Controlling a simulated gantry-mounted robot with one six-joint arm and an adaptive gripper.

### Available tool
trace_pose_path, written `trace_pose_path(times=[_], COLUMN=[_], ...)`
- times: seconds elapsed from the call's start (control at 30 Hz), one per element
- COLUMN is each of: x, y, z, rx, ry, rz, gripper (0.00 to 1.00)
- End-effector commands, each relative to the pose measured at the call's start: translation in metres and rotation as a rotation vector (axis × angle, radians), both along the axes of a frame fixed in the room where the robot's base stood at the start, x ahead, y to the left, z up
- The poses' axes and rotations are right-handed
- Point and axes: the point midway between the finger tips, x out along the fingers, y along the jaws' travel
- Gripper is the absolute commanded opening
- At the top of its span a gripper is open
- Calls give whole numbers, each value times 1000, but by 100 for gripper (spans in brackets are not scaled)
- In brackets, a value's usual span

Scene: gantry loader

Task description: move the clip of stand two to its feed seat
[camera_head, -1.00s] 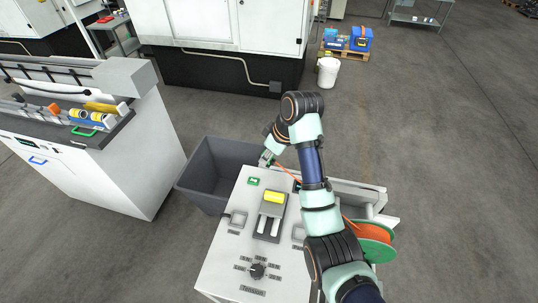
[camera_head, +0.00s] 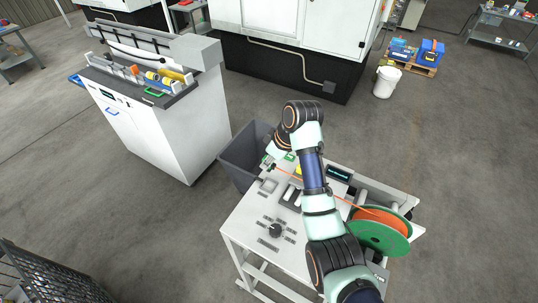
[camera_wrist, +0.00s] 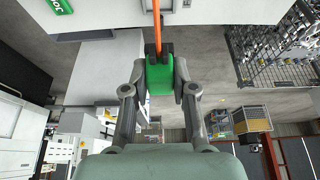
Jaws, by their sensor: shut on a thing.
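My gripper (camera_wrist: 160,82) is shut on a green clip (camera_wrist: 159,80), seen between its fingers in the wrist view. An orange strand (camera_wrist: 157,25) runs from the clip's dark end. In the head view, my gripper (camera_head: 268,162) is at the far left edge of a white-topped stand (camera_head: 243,222), near the dark bin. The strand (camera_head: 345,200) crosses above the stand to an orange spool with green flanges (camera_head: 383,236) on its right side. The stand has a grey square frame (camera_head: 268,186), a dial (camera_head: 275,230) and a small display (camera_head: 339,174). I cannot tell which part is the feed seat; my arm hides some of the top.
A dark grey bin (camera_head: 238,158) stands behind the stand's left side. A white cabinet (camera_head: 155,125) with coloured items on top is farther left. A wire cage (camera_head: 45,275) is at lower left.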

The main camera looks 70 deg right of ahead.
Motion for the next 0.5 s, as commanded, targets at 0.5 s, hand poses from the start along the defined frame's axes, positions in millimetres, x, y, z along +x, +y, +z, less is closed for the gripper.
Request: trace_pose_path(times=[0.5], x=[0], y=[0], z=[-50], rx=[1], ry=[1], rz=[-1], gripper=[0])
